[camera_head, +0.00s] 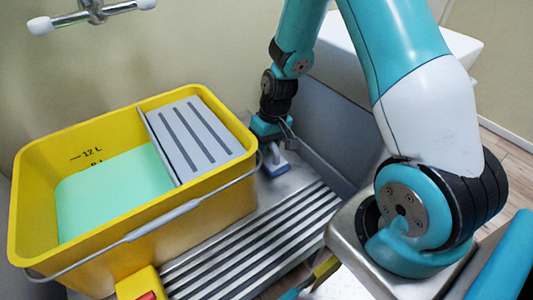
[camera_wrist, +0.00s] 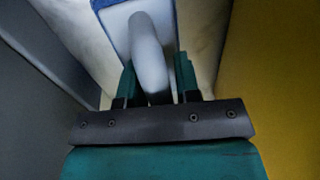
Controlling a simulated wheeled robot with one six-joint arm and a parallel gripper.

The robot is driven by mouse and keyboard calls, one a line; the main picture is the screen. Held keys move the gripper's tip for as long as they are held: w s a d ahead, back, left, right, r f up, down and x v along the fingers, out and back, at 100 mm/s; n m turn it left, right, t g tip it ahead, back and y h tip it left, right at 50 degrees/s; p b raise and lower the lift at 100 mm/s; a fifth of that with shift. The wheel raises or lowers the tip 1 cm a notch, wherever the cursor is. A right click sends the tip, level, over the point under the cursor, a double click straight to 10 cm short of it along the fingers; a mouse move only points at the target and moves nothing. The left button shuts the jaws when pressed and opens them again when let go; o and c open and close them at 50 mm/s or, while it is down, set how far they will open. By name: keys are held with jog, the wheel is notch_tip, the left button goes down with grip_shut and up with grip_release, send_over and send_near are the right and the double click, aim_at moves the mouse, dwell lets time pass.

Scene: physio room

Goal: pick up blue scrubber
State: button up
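The blue scrubber (camera_head: 274,167) lies on the metal surface behind the ribbed drainer, just right of the yellow bucket. It has a pale grey handle and a blue edge. In the wrist view its white-grey body (camera_wrist: 118,18) and raised handle (camera_wrist: 148,55) fill the top middle. My gripper (camera_head: 279,143) is down at the scrubber, pointing at it. In the wrist view the two green fingers of my gripper (camera_wrist: 158,75) stand on either side of the handle, with a gap visible at the right finger. The gripper is open around the handle.
The yellow bucket (camera_head: 20,200) with green water and a grey slotted insert (camera_head: 195,138) stands close left of my gripper. Its wire handle (camera_head: 165,218) hangs across the front. A grey wall (camera_head: 335,125) rises close on the right. The ribbed drainer (camera_head: 255,245) in front is clear.

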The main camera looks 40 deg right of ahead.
grip_shut()
notch_tip(320, 180, up, 20)
jog(key=p, duration=0.8)
